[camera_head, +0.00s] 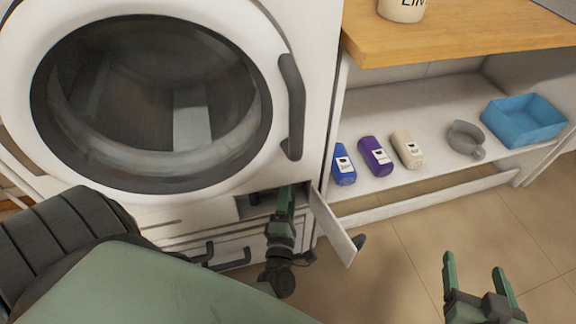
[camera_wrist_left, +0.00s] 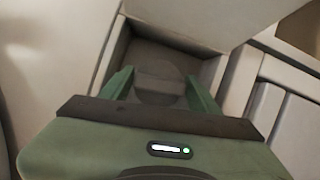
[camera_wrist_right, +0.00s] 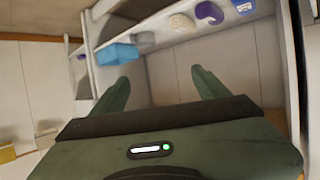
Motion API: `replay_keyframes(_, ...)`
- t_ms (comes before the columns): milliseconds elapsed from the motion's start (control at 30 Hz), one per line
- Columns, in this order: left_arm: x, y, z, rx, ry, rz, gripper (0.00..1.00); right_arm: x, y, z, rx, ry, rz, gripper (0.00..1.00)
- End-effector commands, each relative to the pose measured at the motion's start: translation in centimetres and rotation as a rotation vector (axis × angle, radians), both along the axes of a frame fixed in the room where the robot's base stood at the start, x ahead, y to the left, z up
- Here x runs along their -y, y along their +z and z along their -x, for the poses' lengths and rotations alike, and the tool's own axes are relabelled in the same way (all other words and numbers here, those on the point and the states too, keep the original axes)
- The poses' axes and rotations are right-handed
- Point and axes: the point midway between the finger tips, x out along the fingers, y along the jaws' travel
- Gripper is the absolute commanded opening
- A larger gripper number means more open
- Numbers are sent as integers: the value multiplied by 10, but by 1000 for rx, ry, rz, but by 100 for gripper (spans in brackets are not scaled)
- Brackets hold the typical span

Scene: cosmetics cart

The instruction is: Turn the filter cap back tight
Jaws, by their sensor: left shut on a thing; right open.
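The filter cap (camera_wrist_left: 157,97) is a dark grey round piece with a raised ridge, inside the small recess low on the front of the washing machine (camera_head: 310,60). My left gripper (camera_wrist_left: 158,80) reaches into the recess and is shut on the cap, one green finger at each side. In the head view my left gripper (camera_head: 285,195) covers the cap. The white filter flap (camera_head: 334,230) hangs open just right of that gripper. My right gripper (camera_head: 476,262) is open and empty above the tiled floor at the lower right. Its fingers also show in the right wrist view (camera_wrist_right: 160,85).
The machine's round door (camera_head: 150,95) is closed, with a dark handle (camera_head: 292,105). To the right, a low shelf holds blue (camera_head: 343,165), purple (camera_head: 375,156) and cream (camera_head: 407,149) bottles, a grey jug (camera_head: 466,139) and a blue bin (camera_head: 522,120). Floor is clear around my right gripper.

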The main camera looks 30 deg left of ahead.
Motion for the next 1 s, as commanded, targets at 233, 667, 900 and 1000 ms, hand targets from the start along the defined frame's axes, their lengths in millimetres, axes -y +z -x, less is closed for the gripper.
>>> replay_keyframes(233, 0, 0, 0, -52, 0, -40, 21, 17, -45, 38, -288, -21, 67, 75)
replay_keyframes(667, 0, -1, 0, -77, 1, -64, 21, 26, -67, 64, -441, -31, 100, 75)
replay_keyframes(900, 0, -1, 0, -77, 1, -64, 21, 26, -67, 64, -441, -31, 100, 75)
replay_keyframes(1000, 0, -1, 0, -77, 1, -64, 68, 26, -67, 64, -441, -31, 100, 75)
